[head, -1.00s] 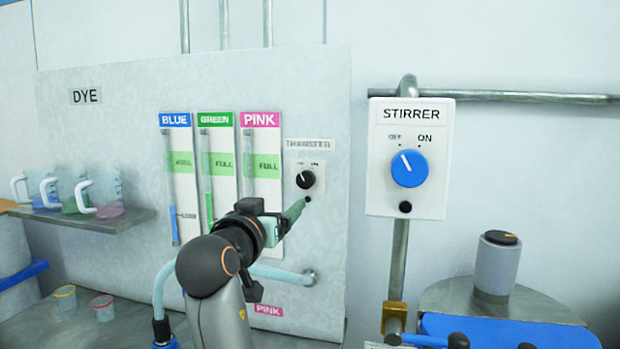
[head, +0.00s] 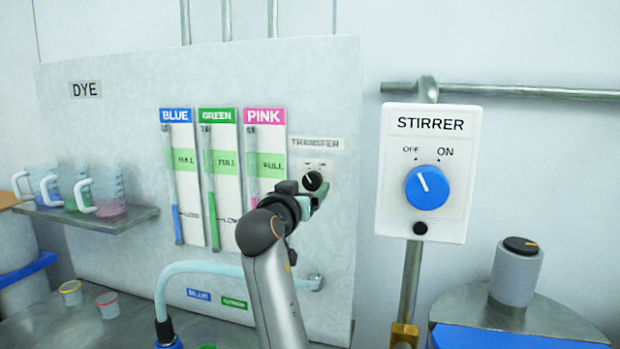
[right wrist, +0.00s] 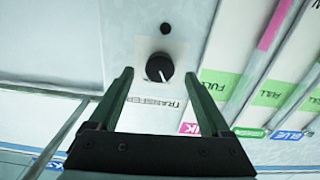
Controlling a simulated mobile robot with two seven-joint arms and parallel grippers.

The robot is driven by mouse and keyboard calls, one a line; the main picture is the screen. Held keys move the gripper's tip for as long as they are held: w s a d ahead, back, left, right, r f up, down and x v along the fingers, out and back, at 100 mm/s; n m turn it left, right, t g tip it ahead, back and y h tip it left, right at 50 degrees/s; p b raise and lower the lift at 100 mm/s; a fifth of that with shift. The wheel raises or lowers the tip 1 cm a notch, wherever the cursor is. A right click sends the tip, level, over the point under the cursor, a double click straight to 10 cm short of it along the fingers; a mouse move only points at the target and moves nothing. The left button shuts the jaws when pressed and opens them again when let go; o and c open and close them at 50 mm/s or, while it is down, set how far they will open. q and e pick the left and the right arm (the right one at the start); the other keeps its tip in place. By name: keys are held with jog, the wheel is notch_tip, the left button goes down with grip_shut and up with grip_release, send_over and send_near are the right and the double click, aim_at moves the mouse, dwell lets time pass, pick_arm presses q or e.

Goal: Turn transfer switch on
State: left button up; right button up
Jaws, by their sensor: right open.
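The transfer switch (head: 312,180) is a small round black knob with a white pointer line. It sits on a white plate under the TRANSFER label (head: 316,144) on the dye panel. The pointer slants to the upper left, toward the left mark; the small marks are hard to read. My right gripper (head: 316,196) is just below and in front of the knob and partly covers the plate. In the right wrist view the knob (right wrist: 160,67) shows upside down between and beyond the two open green fingertips, apart from both. My left gripper is not in view.
The stirrer box (head: 427,172) with its blue knob hangs on a pipe to the right. Blue, green and pink level gauges (head: 222,180) are left of the switch. Jugs (head: 105,190) stand on a shelf at left. A pale hose (head: 215,268) runs below the gauges.

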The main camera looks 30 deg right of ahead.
aim_at(311, 184)
jog(key=shift+p+x, duration=0.35)
jog(key=shift+x, duration=1.4)
grip_shut()
